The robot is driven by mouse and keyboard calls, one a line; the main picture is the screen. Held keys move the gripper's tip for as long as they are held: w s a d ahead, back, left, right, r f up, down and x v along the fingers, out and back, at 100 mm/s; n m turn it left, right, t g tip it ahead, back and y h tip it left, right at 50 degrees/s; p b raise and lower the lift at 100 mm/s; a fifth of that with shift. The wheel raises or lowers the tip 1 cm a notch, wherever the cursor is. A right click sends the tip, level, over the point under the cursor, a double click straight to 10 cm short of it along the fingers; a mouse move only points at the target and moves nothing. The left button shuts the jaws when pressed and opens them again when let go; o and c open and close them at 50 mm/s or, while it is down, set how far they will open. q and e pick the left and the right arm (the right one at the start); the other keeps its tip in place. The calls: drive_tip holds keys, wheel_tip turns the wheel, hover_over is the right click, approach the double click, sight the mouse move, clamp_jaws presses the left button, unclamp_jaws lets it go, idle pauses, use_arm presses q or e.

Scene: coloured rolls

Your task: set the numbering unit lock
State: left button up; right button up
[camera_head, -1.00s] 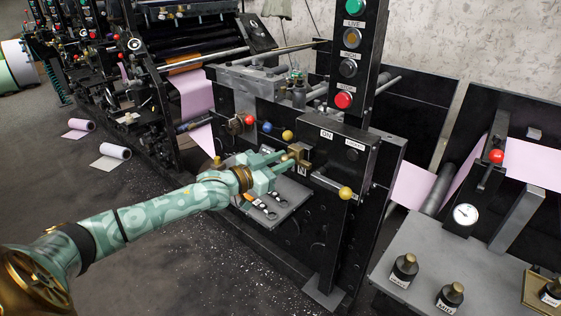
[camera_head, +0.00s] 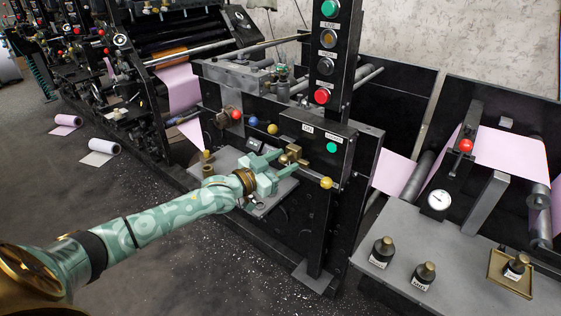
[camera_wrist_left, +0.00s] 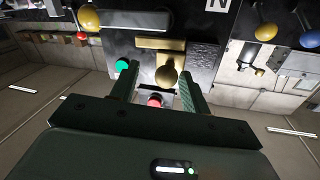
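The numbering unit is a black box (camera_head: 318,131) on the side of the press, with small label plates and a lit green lamp (camera_head: 331,147). A brass catch with a round knob (camera_head: 294,150) sits at its left end; it also shows in the left wrist view (camera_wrist_left: 167,75). My left gripper (camera_head: 287,162) is at this catch. In the left wrist view its fingers (camera_wrist_left: 158,85) are spread, one on each side of the knob, with gaps visible. Whether a fingertip touches the brass is unclear. My right gripper is out of view.
A yellow-knobbed lever (camera_head: 326,183) sticks out right of the gripper. Red, blue and yellow balls (camera_head: 252,122) line the panel to the left. A grey shelf with tools (camera_head: 225,160) lies below. A grey table (camera_head: 460,262) with dark bottles stands at right.

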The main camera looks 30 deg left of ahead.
use_arm(q)
drive_tip(key=shift+a, duration=0.1)
drive_tip(key=shift+s+a, duration=0.1)
drive_tip(key=shift+s, duration=0.35)
drive_tip(key=p+v, duration=0.5)
drive_tip(key=v, duration=1)
drive_tip(key=shift+s, duration=0.2)
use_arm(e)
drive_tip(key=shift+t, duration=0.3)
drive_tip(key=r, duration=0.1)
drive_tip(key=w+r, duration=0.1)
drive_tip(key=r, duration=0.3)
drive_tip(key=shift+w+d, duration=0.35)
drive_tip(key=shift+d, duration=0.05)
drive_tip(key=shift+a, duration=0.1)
